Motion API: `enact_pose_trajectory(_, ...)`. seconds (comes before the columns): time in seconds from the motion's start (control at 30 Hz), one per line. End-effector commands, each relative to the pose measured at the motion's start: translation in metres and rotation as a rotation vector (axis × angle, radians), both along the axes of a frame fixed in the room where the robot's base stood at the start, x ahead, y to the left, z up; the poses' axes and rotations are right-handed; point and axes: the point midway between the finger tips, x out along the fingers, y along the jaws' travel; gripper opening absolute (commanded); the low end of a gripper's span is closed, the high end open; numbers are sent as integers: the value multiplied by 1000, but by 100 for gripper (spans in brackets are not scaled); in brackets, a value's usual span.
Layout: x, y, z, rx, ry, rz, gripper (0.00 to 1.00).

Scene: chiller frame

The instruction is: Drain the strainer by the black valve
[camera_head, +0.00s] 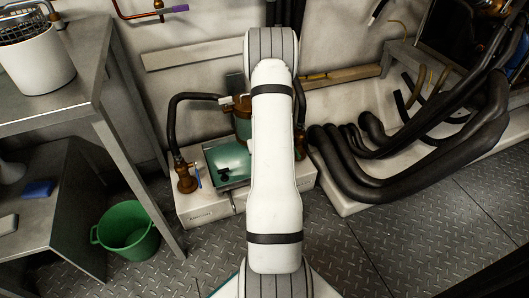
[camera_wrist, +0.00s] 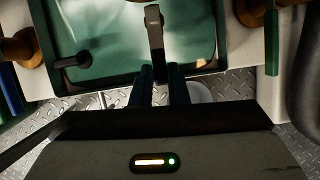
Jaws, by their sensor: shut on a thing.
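My gripper (camera_wrist: 161,82) shows at the lower middle of the wrist view, its two dark fingers close together. The lower end of a dark, narrow handle (camera_wrist: 154,28) runs down between them; I take it for the black valve, though its body is out of view. My gripper is shut on it, over the front edge of a green tray (camera_wrist: 105,30). A short black stub (camera_wrist: 72,61) shows over the tray's left part. In the head view my white arm hides the gripper and handle; the green tray (camera_head: 228,158) shows left of it. I cannot make out the strainer for certain.
Brass fittings stand left (camera_wrist: 18,46) and right (camera_wrist: 253,10) of the tray, the right one by a green handle (camera_wrist: 271,45). Thick black hoses (camera_head: 400,178) lie at right. A green bucket (camera_head: 128,231) stands on the plate floor beside a metal bench (camera_head: 62,90).

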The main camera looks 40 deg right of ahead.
Motion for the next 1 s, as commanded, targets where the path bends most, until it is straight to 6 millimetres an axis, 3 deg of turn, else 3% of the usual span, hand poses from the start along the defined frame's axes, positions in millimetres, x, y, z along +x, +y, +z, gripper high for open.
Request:
enact_pose_trajectory(0.03,8,3,4,5,-18,11,17)
enact_pose_trajectory(0.27,4,1,2,6,-14,4,35)
enact_pose_trajectory(0.53,0,0,4,6,-10,0,35)
enact_pose_trajectory(1.0,-25,11,69,5,-12,-1,35)
